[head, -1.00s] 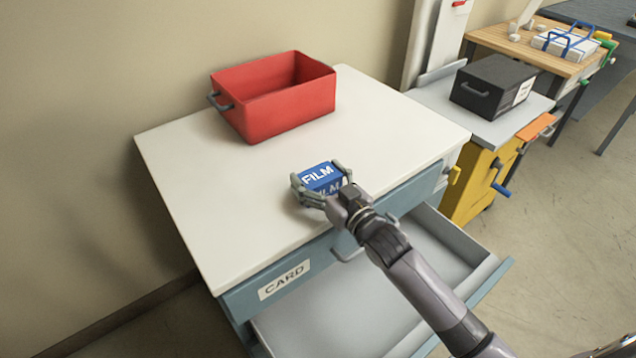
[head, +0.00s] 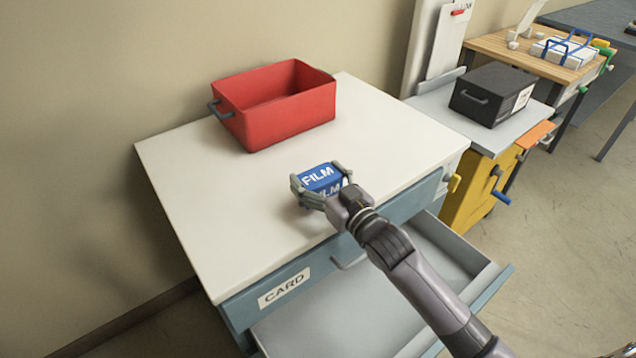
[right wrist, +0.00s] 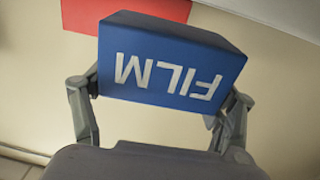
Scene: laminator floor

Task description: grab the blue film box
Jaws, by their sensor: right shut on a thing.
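The blue film box (head: 320,177) has white FILM lettering and is at the front middle of the white cabinet top in the head view. My right gripper (head: 322,186) is shut on it, with one finger on each side. In the right wrist view, the film box (right wrist: 170,62) sits between the fingers of the right gripper (right wrist: 162,105), its lettering upside down. The box appears to be held just above the cabinet top, but the exact gap is hard to tell. My left gripper is not in view.
A red bin (head: 285,115) stands at the back of the cabinet top (head: 200,215). Below the top, a drawer (head: 350,315) is pulled open under my right arm. A black box (head: 492,93) stands on the grey-topped stand to the right. The left of the top is clear.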

